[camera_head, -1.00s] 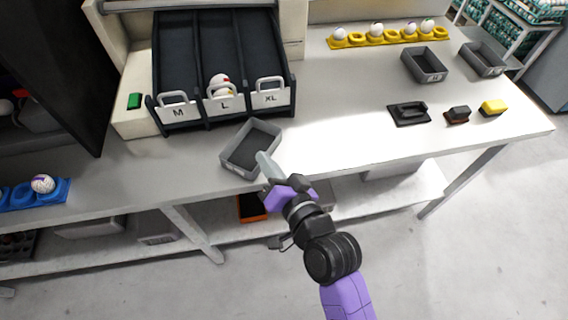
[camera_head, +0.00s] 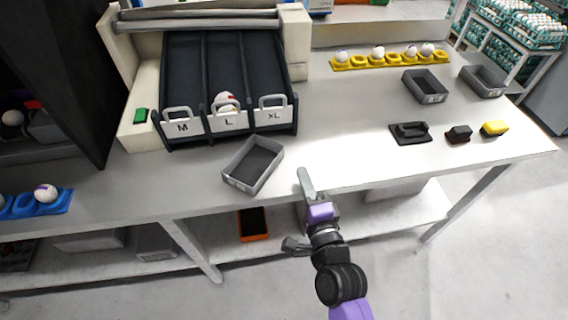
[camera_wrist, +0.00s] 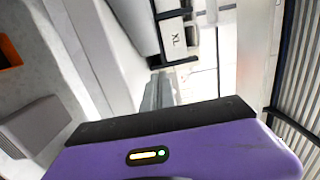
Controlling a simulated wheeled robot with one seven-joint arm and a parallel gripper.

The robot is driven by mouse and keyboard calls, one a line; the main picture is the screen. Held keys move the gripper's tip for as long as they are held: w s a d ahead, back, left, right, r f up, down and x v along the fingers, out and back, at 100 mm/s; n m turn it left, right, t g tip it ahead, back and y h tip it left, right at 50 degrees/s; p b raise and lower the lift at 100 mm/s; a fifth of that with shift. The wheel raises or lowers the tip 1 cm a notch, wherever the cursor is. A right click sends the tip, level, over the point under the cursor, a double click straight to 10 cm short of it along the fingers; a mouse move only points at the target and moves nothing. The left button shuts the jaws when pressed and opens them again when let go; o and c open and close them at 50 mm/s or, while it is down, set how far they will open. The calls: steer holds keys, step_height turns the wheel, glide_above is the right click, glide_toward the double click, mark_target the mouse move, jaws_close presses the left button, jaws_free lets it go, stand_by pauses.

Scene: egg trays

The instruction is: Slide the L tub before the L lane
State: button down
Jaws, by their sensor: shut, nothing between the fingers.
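A grey open tub (camera_head: 236,180) sits empty on the bench, turned at an angle, in front of the gap between the L and XL gates. Its front label is too small to read. The L lane (camera_head: 222,65) is the middle dark chute, closed by a white gate marked L (camera_head: 229,122) with an egg (camera_head: 225,100) behind it. My gripper (camera_head: 303,172) is shut and empty, right of the tub and apart from it, near the bench's front edge. In the wrist view, its grey fingers (camera_wrist: 159,90) point towards the XL gate (camera_wrist: 176,41).
The M gate (camera_head: 183,127) and XL gate (camera_head: 271,114) flank the L gate. Two more grey tubs (camera_head: 425,98) (camera_head: 494,93) stand at the right. A black tool (camera_head: 410,133), a dark block (camera_head: 459,134) and a yellow block (camera_head: 495,129) lie nearby. Bare bench separates them from my gripper.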

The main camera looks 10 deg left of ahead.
mark_target(279, 156)
steer(key=x, duration=0.1)
steer(key=p+x, duration=0.1)
steer(key=x, duration=0.1)
steer(key=shift+r+p, duration=0.3)
steer(key=a+p, duration=0.1)
steer(key=p, duration=0.1)
steer(key=a+p, duration=0.2)
steer(key=shift+s, duration=0.2)
steer(key=shift+s+a+f+p, duration=0.1)
steer(key=shift+a+f+p, duration=0.2)
steer(key=shift+a+p, duration=0.3)
steer(key=shift+d, duration=0.1)
